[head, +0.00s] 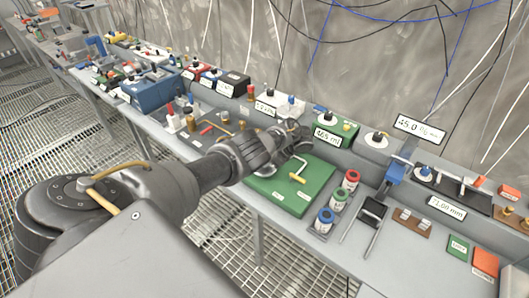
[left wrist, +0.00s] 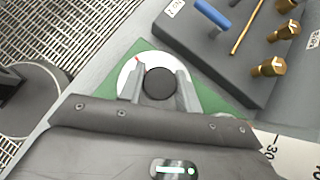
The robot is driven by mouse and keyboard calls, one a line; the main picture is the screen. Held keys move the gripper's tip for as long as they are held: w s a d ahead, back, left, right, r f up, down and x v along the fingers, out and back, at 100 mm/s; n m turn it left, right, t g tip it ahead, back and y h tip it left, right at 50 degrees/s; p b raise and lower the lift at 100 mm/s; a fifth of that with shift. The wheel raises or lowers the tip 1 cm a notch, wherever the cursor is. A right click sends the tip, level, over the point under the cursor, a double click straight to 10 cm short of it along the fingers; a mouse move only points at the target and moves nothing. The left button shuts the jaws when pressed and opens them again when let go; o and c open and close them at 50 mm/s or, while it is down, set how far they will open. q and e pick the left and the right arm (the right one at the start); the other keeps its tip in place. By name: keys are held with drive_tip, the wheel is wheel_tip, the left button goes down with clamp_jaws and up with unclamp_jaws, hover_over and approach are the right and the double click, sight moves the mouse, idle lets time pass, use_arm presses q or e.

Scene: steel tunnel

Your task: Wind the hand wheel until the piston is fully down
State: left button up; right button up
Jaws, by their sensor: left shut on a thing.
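In the left wrist view, a round black knob (left wrist: 159,84) stands at the middle of a white disc (left wrist: 126,74) with a red mark, on a green base (left wrist: 140,48). My left gripper (left wrist: 160,86) has one finger on each side of the knob and is shut on it. In the head view my left gripper (head: 292,140) is over the bench at the back edge of a green board (head: 275,190); the hand hides the knob there. A white crank (head: 299,168) with a yellow grip lies on that board. I cannot make out a piston. My right gripper is out of view.
A dark block (left wrist: 215,55) with brass pegs (left wrist: 270,67) and a blue bar is close to the gripper. Readouts (head: 420,127) and a green box (head: 345,127) line the back.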

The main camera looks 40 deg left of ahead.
use_arm(q)
drive_tip(key=shift+n+g+h+b, duration=0.5)
drive_tip(key=shift+n+g+b, duration=0.3)
drive_tip(key=shift+n+b, duration=0.5)
drive_tip(key=o, duration=1)
drive_tip(key=shift+c, duration=0.2)
